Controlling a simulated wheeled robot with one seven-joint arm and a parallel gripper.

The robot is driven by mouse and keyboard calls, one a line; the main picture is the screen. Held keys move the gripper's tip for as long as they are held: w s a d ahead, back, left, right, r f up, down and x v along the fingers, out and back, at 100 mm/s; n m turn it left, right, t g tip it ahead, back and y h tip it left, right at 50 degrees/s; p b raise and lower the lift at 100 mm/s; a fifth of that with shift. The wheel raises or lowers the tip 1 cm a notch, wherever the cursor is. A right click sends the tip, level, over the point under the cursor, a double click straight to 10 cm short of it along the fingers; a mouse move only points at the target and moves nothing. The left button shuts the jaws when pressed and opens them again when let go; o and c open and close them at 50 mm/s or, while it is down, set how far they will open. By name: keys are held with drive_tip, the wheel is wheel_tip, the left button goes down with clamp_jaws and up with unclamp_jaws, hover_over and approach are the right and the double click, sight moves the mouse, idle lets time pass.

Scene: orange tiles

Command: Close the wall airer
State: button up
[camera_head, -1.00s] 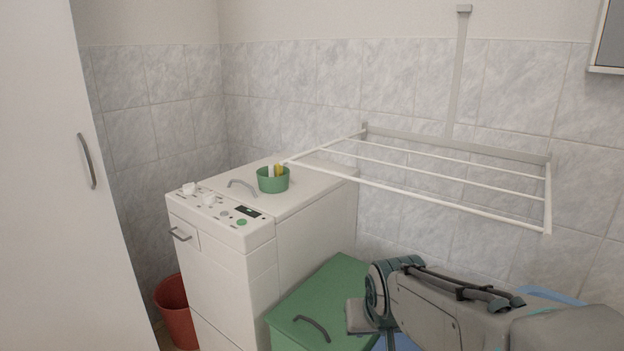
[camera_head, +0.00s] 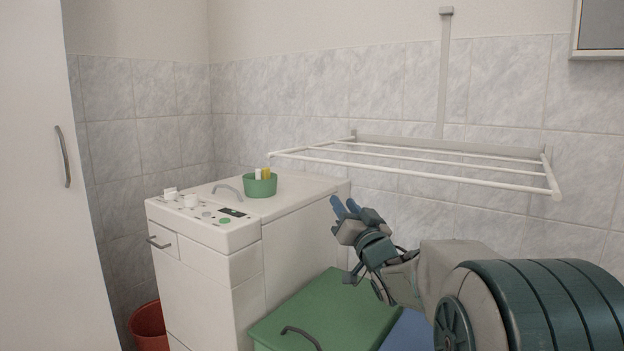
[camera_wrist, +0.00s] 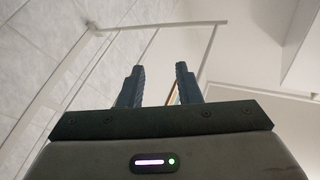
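The white wall airer (camera_head: 420,183) is folded out from the tiled wall, its bar frame roughly level. A vertical grey rail (camera_head: 444,75) rises from its wall side. My gripper (camera_head: 343,205) is below the airer's front bar, between the washing machine and the airer, with its fingers pointing up. In the wrist view my gripper (camera_wrist: 160,84) shows two dark fingers spread apart with nothing between them. The airer's bars (camera_wrist: 160,25) pass beyond the fingertips there. The fingers appear apart from the bars.
A white top-loading washing machine (camera_head: 290,222) with a green bowl (camera_head: 260,186) on it stands left of my gripper. A green cabinet (camera_head: 330,312) is below the arm. A red bin (camera_head: 148,325) and a white door (camera_head: 30,180) are at left.

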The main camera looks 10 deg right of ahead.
sight(314, 160)
drive_tip(key=w+a+r+n+y+b, duration=0.1)
drive_tip(key=w+a+r+y+b, duration=0.1)
drive_tip(key=r+y, duration=0.1)
drive_tip(key=w+a+r+n+y+b, duration=0.1)
drive_tip(key=w+a+r+n+y, duration=0.1)
drive_tip(key=r+y, duration=0.1)
drive_tip(key=w+a+r+n+y+b, duration=0.2)
drive_tip(key=r+y, duration=0.1)
drive_tip(key=y, duration=0.1)
drive_tip(key=shift+r+t+y+b, duration=0.25)
drive_tip(key=shift+t+y+b, duration=0.05)
drive_tip(key=shift+y, duration=0.1)
idle(0.3)
clamp_jaws()
